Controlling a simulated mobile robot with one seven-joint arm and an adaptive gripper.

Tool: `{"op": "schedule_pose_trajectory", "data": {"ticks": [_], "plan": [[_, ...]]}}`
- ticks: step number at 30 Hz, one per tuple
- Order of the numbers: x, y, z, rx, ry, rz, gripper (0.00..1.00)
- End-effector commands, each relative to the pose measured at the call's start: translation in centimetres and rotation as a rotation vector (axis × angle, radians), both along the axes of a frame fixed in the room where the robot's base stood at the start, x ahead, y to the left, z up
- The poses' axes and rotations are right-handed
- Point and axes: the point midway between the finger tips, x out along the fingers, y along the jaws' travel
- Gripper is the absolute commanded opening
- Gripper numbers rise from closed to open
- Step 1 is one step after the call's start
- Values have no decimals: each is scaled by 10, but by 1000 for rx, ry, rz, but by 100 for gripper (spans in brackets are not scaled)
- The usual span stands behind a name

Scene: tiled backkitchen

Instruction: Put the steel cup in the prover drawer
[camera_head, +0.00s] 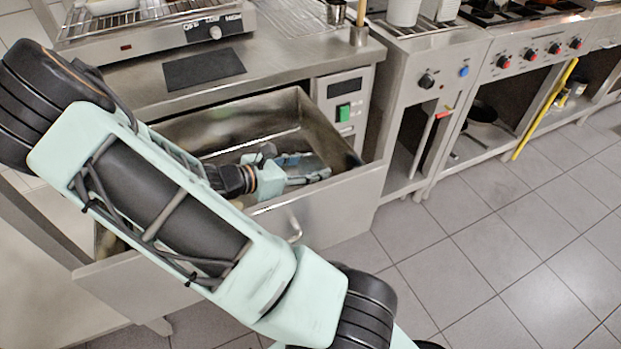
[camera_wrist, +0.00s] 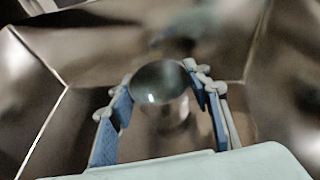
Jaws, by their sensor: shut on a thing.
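The prover drawer (camera_head: 345,205) is pulled open below the counter in the head view. My arm reaches over it, and my gripper (camera_head: 312,167) is down inside, toward its right part. In the wrist view, a round, shiny steel cup (camera_wrist: 158,84) sits between the blue pads of my gripper (camera_wrist: 160,92), which is shut on it. The drawer's metal walls (camera_wrist: 50,75) surround it in that view. I cannot tell whether the cup touches the drawer floor. In the head view the held cup is not clearly visible.
A counter (camera_head: 280,62) with a dark mat (camera_head: 204,68) and a heating appliance (camera_head: 150,25) stands above the drawer. A control panel with a green switch (camera_head: 343,112) is right of it. Stoves (camera_head: 540,50) line the right side. The tiled floor (camera_head: 500,250) is clear.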

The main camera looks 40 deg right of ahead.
Motion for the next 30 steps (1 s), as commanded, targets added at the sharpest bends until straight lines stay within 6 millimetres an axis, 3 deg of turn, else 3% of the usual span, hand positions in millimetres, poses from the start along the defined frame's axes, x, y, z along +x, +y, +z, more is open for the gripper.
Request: {"op": "schedule_pose_trajectory", "data": {"ticks": [7, 17, 18, 22, 30], "plan": [[0, -1, -33, -1, 1, 0, 20], [0, 0, -36, 0, 0, -1, 20], [0, 0, -36, 0, 0, -1, 47], [0, 0, -35, 0, 0, 0, 61], [0, 0, -35, 0, 0, 0, 62]]}}
